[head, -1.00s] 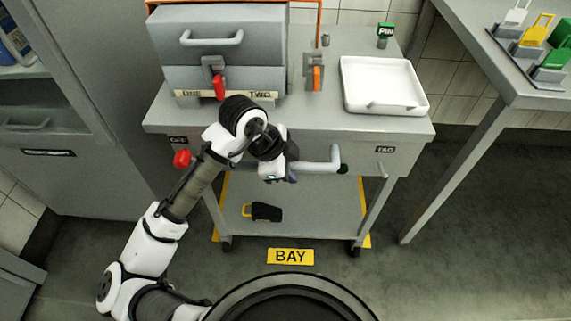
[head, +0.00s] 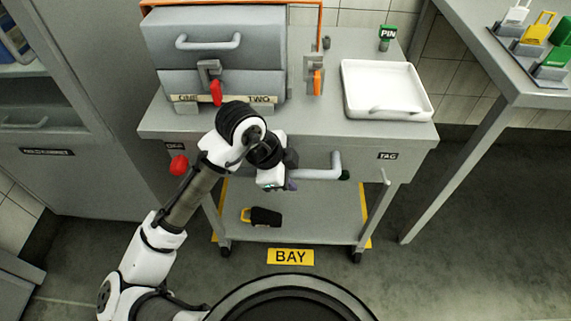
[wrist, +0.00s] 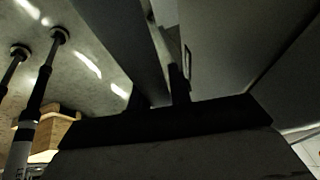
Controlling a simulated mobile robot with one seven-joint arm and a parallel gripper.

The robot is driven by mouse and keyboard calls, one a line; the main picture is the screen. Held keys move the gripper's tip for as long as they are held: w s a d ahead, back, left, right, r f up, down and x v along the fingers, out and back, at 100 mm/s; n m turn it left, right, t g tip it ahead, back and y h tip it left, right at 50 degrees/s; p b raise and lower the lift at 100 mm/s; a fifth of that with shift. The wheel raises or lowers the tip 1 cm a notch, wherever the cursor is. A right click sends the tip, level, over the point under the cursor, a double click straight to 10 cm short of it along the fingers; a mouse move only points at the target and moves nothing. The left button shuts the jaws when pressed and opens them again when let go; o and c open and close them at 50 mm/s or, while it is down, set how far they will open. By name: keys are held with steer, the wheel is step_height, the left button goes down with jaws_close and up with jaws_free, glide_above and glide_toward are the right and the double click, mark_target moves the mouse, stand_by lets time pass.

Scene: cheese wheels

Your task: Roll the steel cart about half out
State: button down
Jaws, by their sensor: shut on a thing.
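The steel cart (head: 400,150) stands in front of me in the head view, on casters, with a lower shelf (head: 325,205). A grey bar handle (head: 325,172) with a dark green end runs along its front. My gripper (head: 280,185) is at the left part of this handle and shut on it; the fingertips are largely hidden by the wrist. The wrist view is dark and close, with a grey surface and the dark gripper parts (wrist: 165,120). A yellow BAY label (head: 290,257) lies on the floor in front of the cart.
A red knob (head: 179,165) sticks out at left. A cabinet (head: 75,180) stands left, a table (head: 510,75) right. Floor in front is open.

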steer(key=shift+s, duration=0.95)
steer(key=shift+s+b, duration=0.1)
steer(key=shift+b, duration=0.2)
steer(key=shift+s+b, duration=0.55)
steer(key=shift+s, duration=1.3)
steer(key=c, duration=0.6)
jaws_free()
